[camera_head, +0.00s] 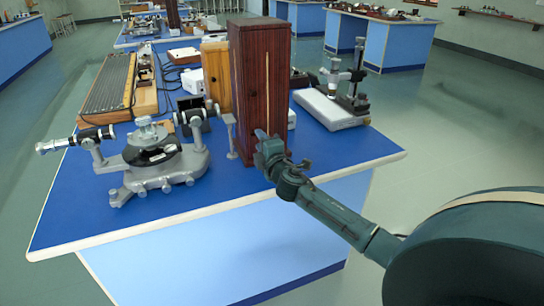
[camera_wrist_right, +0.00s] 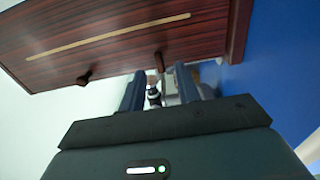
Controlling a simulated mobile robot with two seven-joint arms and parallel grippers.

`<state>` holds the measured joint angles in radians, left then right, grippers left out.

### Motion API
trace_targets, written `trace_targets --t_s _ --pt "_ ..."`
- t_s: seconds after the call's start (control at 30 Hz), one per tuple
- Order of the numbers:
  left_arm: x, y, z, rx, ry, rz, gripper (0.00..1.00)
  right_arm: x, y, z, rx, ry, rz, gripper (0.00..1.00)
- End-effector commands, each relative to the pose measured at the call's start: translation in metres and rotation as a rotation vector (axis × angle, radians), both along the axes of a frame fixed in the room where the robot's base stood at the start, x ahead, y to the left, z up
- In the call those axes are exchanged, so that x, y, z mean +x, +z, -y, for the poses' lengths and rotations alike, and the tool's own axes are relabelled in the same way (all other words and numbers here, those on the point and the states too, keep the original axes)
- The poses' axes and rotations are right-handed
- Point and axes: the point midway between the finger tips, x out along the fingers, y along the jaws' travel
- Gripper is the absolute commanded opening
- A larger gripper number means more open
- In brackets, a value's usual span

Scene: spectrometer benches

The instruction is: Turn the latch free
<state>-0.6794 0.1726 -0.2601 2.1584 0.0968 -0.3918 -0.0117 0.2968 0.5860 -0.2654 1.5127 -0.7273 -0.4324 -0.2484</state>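A tall dark red-brown wooden box (camera_head: 258,95) with a pale vertical strip stands at the bench's front right. My right gripper (camera_head: 262,140) is at the lower part of the box's near side. In the right wrist view, the box (camera_wrist_right: 120,38) fills the top, with a small dark knob (camera_wrist_right: 84,78) on its edge. A short brown peg (camera_wrist_right: 159,62), perhaps the latch, shows beyond the gap between the fingers of my right gripper (camera_wrist_right: 160,80). The fingers are apart. Whether they touch the peg is unclear. My left gripper is not in view.
A grey spectrometer (camera_head: 155,160) stands on the blue bench (camera_head: 80,215) at the left. A lighter wooden block (camera_head: 216,75) is just behind the box. A microscope-like stand (camera_head: 345,90) is at the right. The bench's front strip is clear.

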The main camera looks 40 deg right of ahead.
Motion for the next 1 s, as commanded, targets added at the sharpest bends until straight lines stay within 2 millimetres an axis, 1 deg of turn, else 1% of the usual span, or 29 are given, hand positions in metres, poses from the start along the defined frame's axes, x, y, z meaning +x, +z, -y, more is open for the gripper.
trace_targets --t_s 0.03,0.2,0.3,0.43,0.53,0.63,1.0 --pt "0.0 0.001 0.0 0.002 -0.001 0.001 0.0 -0.012 -0.001 -0.002 -0.001 0.0 -0.002 0.33" --pt "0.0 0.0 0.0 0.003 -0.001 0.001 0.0 -0.048 -0.002 -0.011 -0.001 0.002 -0.003 0.33" --pt "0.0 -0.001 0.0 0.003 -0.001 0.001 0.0 -0.068 -0.002 -0.016 -0.001 0.0 -0.002 0.33" --pt "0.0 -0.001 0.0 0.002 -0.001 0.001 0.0 -0.086 -0.001 -0.02 -0.001 -0.001 -0.002 0.33" --pt "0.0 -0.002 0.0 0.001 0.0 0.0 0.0 -0.095 -0.001 -0.022 -0.001 -0.001 -0.002 0.33" --pt "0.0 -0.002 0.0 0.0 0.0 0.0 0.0 -0.1 0.0 -0.023 -0.001 -0.001 0.0 0.33" --pt "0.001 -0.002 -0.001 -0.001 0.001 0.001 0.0 -0.101 0.0 -0.023 -0.001 -0.002 0.0 0.33"
